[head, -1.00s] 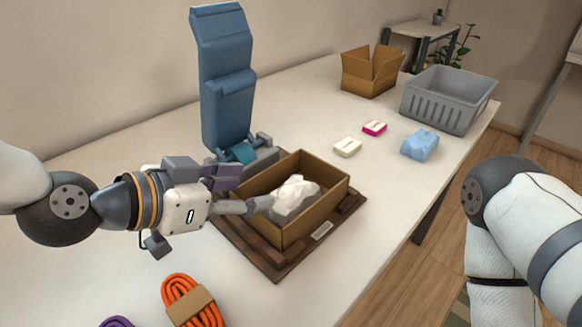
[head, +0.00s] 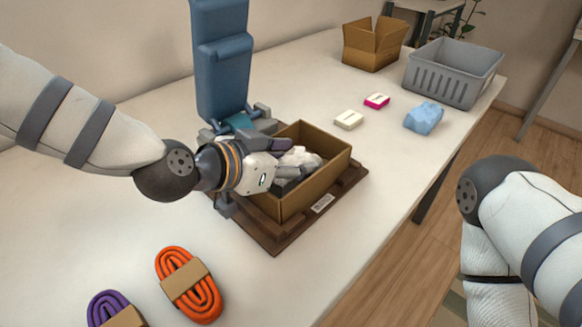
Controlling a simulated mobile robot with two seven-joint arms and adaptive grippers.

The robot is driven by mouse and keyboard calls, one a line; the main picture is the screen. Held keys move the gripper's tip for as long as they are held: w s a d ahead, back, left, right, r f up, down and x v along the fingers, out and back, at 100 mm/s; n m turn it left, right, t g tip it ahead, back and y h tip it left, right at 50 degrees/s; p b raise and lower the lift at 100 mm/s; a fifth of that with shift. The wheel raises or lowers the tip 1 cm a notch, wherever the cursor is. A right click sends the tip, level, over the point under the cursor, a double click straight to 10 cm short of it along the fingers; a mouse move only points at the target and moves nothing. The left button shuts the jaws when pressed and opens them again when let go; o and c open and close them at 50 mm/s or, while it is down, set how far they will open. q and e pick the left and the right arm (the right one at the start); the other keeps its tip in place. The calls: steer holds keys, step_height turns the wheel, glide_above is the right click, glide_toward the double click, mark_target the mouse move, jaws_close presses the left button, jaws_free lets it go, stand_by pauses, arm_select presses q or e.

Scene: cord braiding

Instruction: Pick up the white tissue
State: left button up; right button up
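The white tissue (head: 302,157) lies crumpled inside the brown open box (head: 318,193), partly hidden behind my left gripper. My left gripper (head: 294,170) reaches into the box from the left. Its fingers are spread apart, one toward the far side and one toward the near side, at the tissue. I cannot tell whether they touch it. My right arm shows at the right edge, but its gripper is out of view.
The box sits on a dark wooden board (head: 272,238) before a blue upright stand (head: 220,65). An orange cord bundle (head: 180,275) and a purple one (head: 105,308) lie in front. A blue cloth (head: 424,117), grey basket (head: 452,78) and cardboard box (head: 372,45) stand farther right.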

mark_target(292, 161)
stand_by(0.3)
arm_select(q)
steer(key=shift+r, duration=0.4)
steer(key=r, duration=0.2)
steer(key=r+p, duration=0.1)
steer(key=shift+s+r, duration=0.25)
steer(key=shift+r, duration=0.05)
steer(key=s+d+r+p, duration=0.1)
steer(key=s+r, duration=0.3)
steer(key=s, duration=0.2)
steer(key=s+d+r+p, duration=0.1)
steer(key=s+r+p, duration=0.1)
steer(key=s+r, duration=0.2)
steer(key=s, duration=0.3)
steer(key=shift+s+d+r, duration=0.15)
steer(key=shift+d+r, duration=0.05)
steer(key=shift+r, duration=0.05)
arm_select(e)
steer(key=w+r+t, duration=0.2)
steer(key=w+r, duration=0.3)
steer(key=shift+w+r, duration=0.25)
steer(key=shift+w, duration=0.05)
